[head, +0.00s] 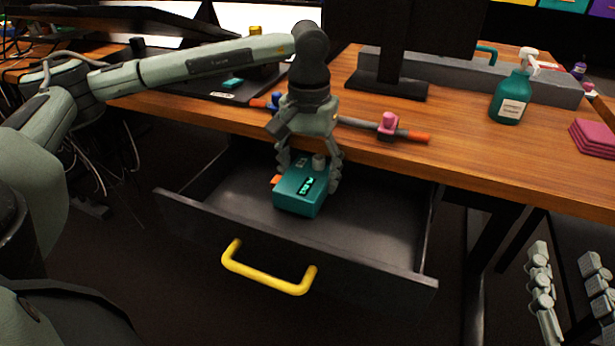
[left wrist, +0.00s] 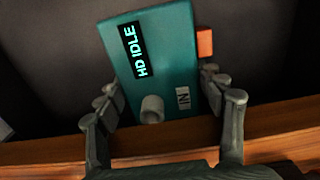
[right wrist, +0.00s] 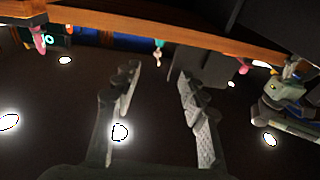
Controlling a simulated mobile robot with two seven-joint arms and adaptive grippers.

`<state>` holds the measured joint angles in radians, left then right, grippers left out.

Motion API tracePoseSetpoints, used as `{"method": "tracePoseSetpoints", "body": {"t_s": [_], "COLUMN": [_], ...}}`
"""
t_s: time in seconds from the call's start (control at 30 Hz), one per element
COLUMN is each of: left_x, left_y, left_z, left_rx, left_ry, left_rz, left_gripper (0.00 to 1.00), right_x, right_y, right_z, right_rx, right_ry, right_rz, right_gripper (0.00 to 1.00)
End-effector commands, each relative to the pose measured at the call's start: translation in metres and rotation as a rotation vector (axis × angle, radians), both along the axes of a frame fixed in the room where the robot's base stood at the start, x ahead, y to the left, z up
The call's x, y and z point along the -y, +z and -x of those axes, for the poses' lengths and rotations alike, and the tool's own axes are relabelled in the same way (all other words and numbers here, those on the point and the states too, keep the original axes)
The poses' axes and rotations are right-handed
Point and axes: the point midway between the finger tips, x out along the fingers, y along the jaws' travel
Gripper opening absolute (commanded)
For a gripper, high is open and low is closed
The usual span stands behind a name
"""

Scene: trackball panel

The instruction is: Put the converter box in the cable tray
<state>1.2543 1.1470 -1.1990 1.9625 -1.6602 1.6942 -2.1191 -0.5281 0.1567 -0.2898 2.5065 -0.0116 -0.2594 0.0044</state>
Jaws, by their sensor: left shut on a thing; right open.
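The converter box (head: 302,190) is teal with a small lit display, a grey knob and an orange part on its side. It is upright inside the open drawer, between the fingers of my left gripper (head: 307,172), which is shut on it from above. I cannot tell whether it touches the drawer floor. In the left wrist view the box (left wrist: 165,75) reads "HD IDLE". A long grey trough (head: 450,72), seemingly the cable tray, lies along the back of the desk. My right gripper (head: 568,258) is open and empty at the lower right.
The dark drawer (head: 375,225) has a yellow handle (head: 268,272). The wooden desk (head: 450,140) edge overhangs it. On the desk are a monitor stand (head: 387,88), a green spray bottle (head: 512,95), pink pads (head: 592,137) and a bar with a pink clamp (head: 388,122).

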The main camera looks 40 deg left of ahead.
Motion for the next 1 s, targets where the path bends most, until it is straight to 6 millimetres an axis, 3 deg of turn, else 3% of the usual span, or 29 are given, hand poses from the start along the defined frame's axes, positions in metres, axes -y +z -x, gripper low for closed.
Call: {"method": "tracePoseSetpoints", "body": {"t_s": [0.17, 0.77, 0.8, 0.93, 1.0], "left_x": [-0.004, -0.003, -0.003, -0.003, -0.003], "left_y": [-0.012, -0.015, -0.015, -0.015, -0.015], "left_z": [-0.001, 0.000, 0.000, 0.000, 0.000], "left_rx": [-0.001, -0.001, -0.001, -0.001, -0.001], "left_ry": [0.000, 0.000, 0.000, 0.000, 0.000], "left_rz": [0.001, 0.001, 0.000, 0.000, 0.000], "left_gripper": [0.34, 0.34, 0.73, 0.89, 0.89], "right_x": [-0.001, -0.006, -0.006, -0.006, -0.006], "right_y": [0.005, 0.014, 0.016, 0.017, 0.017], "right_z": [0.001, 0.005, 0.005, 0.005, 0.005], "right_rx": [0.023, 0.070, 0.075, 0.078, 0.077], "right_ry": [0.002, 0.015, 0.015, 0.014, 0.014], "right_rz": [-0.008, -0.035, -0.037, -0.039, -0.039], "right_gripper": [0.42, 0.42, 0.42, 0.42, 0.42]}}
